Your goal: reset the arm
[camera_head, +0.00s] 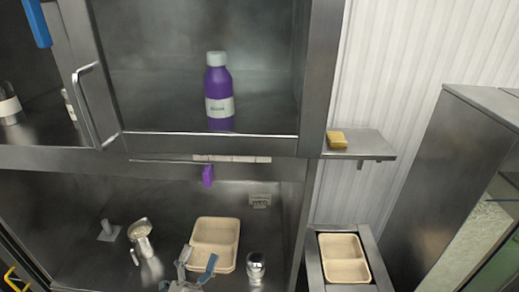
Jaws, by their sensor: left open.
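My left gripper (198,264) is at the bottom of the view, over the counter. Its two blue-grey fingers are spread apart and nothing shows between them. It is in front of the near-left edge of a beige two-compartment tray (218,232) on the counter; whether it touches the tray I cannot tell. The tray looks empty. A metal cup (142,242) with pale contents stands to the left. My right gripper is not in view.
A small metal-topped jar (256,266) stands right of the gripper. A second beige tray (343,258) sits in the side stand. Above, a purple bottle (218,95) stands in the cabinet, and a yellow sponge (337,139) lies on the wall shelf.

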